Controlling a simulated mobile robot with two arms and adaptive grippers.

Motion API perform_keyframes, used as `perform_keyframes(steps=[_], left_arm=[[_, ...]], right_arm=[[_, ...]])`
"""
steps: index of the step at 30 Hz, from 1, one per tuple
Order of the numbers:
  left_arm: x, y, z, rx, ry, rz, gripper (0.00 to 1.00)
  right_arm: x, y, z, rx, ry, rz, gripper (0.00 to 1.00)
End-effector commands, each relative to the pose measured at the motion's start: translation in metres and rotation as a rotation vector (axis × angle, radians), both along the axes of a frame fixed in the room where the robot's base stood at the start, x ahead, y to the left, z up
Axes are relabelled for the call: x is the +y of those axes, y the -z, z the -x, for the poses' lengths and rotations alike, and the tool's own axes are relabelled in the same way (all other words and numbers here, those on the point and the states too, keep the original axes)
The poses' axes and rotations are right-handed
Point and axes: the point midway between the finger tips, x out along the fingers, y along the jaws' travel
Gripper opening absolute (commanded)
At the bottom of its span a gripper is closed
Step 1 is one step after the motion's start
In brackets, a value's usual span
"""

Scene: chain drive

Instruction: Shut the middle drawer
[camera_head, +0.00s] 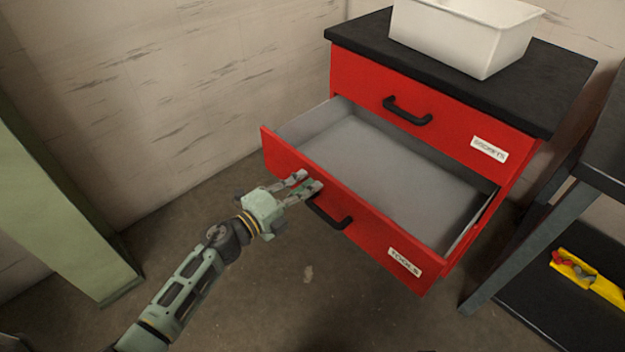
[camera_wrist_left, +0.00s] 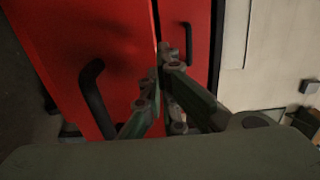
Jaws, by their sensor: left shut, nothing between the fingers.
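The middle drawer (camera_head: 375,239) is red, labelled TOOLS, and stands pulled well out of the red cabinet (camera_head: 445,108). Its grey inside (camera_head: 390,165) looks empty. Its black handle (camera_head: 331,214) is on the front panel. My left gripper (camera_head: 311,185) is at the drawer front, just left of and above the handle, with its fingers shut and empty. In the left wrist view the fingertips (camera_wrist_left: 158,82) are close to the red front, beside the black handle (camera_wrist_left: 96,98). I cannot tell whether they touch the panel. My right gripper is not in view.
The top drawer, labelled SOCKETS (camera_head: 489,149), is shut. A white bin (camera_head: 465,35) stands on the black cabinet top. A dark bench (camera_head: 600,165) with a yellow tray (camera_head: 590,276) on its lower shelf is at the right. A green post (camera_head: 60,200) stands at the left.

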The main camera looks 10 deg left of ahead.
Motion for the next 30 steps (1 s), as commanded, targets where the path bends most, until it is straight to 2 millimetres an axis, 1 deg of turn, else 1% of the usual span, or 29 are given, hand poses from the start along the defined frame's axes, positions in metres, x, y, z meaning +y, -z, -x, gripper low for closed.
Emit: perform_keyframes(steps=[1,3,6,12,20,25,30], left_arm=[[-0.005,0.000,-0.006,-0.001,0.000,0.001,0.00],[-0.009,0.001,-0.012,0.001,0.000,0.003,0.00],[-0.013,0.000,-0.018,0.001,0.000,0.001,0.00],[-0.015,0.001,-0.020,0.002,0.000,0.000,0.00],[-0.015,0.001,-0.021,0.002,0.000,0.001,0.00],[-0.022,0.001,-0.029,0.000,0.002,0.001,0.00],[-0.037,0.001,-0.051,-0.001,0.001,0.002,0.00]], right_arm=[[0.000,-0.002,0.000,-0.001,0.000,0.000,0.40],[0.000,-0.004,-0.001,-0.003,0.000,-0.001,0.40],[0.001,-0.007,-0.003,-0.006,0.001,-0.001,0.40],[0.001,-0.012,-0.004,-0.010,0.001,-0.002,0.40],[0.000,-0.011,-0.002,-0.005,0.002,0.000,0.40],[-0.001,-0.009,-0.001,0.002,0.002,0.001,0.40],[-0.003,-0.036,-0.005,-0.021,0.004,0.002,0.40]])
